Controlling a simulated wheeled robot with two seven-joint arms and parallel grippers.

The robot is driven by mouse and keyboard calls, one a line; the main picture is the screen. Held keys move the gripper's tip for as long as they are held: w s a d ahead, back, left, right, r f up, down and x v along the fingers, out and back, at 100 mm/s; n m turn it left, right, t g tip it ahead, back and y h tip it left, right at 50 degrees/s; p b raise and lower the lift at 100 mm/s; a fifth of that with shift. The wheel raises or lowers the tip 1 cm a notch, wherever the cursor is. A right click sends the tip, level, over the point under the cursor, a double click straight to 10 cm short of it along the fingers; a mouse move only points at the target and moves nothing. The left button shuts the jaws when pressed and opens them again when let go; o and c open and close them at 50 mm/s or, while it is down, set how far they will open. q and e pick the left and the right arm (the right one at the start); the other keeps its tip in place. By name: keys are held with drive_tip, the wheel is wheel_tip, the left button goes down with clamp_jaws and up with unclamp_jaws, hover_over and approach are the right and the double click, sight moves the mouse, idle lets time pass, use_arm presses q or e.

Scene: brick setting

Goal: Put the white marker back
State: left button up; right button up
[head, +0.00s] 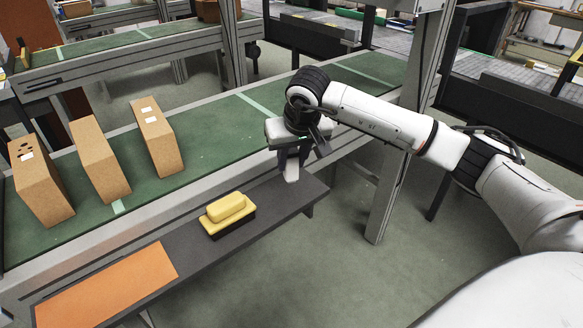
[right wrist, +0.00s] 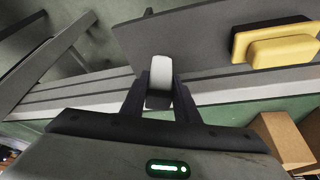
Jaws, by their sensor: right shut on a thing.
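The white marker (head: 291,173) is held by my right gripper (head: 291,152), over the far right part of the narrow dark grey shelf (head: 275,205). In the right wrist view, the marker (right wrist: 158,68) sits between the two dark fingers of my right gripper (right wrist: 158,92), which are shut on it. Its pale end sticks out past the fingertips. I cannot tell whether its lower end touches the shelf. My left gripper is in neither view.
A yellow block on a black base (head: 227,208) stands mid-shelf, left of the gripper. An orange mat (head: 108,285) covers the shelf's left end. Several cardboard boxes (head: 158,138) stand on the green conveyor (head: 215,130) behind. Bare shelf lies between the yellow block and the gripper.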

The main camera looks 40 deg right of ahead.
drive_tip(key=shift+f, duration=1.15)
drive_tip(key=shift+f, duration=0.2)
drive_tip(key=o, duration=0.8)
drive_tip(key=shift+o, duration=0.2)
drive_tip(key=shift+s+r, duration=0.1)
drive_tip(key=shift+r, duration=0.55)
drive_tip(key=v, duration=1.1)
drive_tip(key=shift+a, duration=0.15)
